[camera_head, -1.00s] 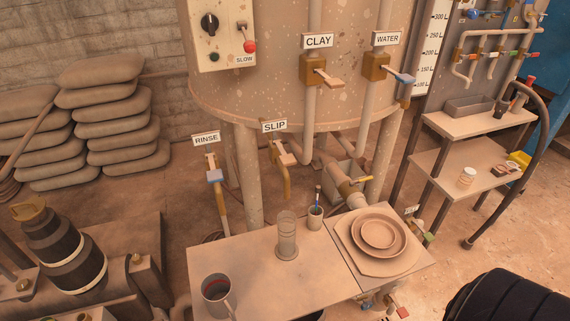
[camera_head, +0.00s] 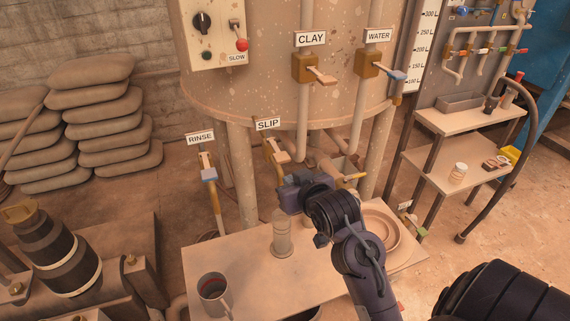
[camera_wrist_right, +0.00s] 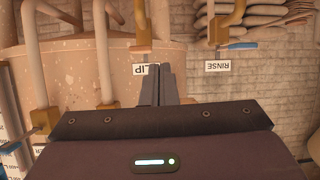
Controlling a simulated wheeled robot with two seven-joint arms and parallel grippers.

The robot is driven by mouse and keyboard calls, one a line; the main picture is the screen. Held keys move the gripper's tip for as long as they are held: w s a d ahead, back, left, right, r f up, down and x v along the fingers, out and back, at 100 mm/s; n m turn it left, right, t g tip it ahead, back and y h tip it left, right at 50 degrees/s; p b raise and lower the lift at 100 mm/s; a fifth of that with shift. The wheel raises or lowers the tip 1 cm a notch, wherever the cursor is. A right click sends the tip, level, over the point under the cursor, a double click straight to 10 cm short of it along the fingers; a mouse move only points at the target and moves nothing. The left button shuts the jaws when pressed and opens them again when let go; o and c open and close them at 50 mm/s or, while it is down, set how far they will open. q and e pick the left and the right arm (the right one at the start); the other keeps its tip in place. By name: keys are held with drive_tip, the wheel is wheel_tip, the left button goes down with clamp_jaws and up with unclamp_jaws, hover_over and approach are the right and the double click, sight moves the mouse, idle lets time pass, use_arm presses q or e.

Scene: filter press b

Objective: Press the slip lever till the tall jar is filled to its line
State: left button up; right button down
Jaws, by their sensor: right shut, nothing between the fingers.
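The SLIP tap's lever (camera_head: 281,157) is a tan paddle below the SLIP sign (camera_head: 268,124) on the big speckled tank. The tall jar (camera_head: 282,236) is clear and stands upright on the table below; my arm and gripper are close behind its top, and I cannot make out its line or a fill level. My right gripper (camera_head: 283,180) is shut and empty, just below the slip lever; whether it touches is unclear. In the right wrist view its fingers (camera_wrist_right: 162,80) are together and cover part of the upside-down SLIP sign (camera_wrist_right: 146,69). My left gripper is not in view.
The RINSE tap (camera_head: 208,172) is to the left; the CLAY tap (camera_head: 312,70) and WATER tap (camera_head: 377,66) are higher right. A cup (camera_head: 214,290) stands at the table's front left.

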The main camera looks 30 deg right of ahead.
drive_tip(key=d+r, duration=0.1)
drive_tip(key=w+d+r+t, duration=0.1)
drive_tip(key=r, duration=0.1)
drive_tip(key=d+r+m+t+h, duration=0.1)
drive_tip(key=shift+w+d+r, duration=0.15)
drive_tip(key=shift+d+r, duration=0.05)
drive_tip(key=shift+r, duration=0.15)
drive_tip(key=p, duration=0.3)
hover_over(285, 156)
drive_tip(key=s+a, duration=0.2)
wheel_tip(285, 156, down, 2)
drive_tip(key=shift+d+f+p, duration=0.15)
drive_tip(key=shift+f+p, duration=0.15)
drive_tip(key=shift+f, duration=0.85)
drive_tip(key=shift+d+f+p, duration=0.15)
drive_tip(key=shift+f+p, duration=0.1)
drive_tip(key=shift+f, duration=0.9)
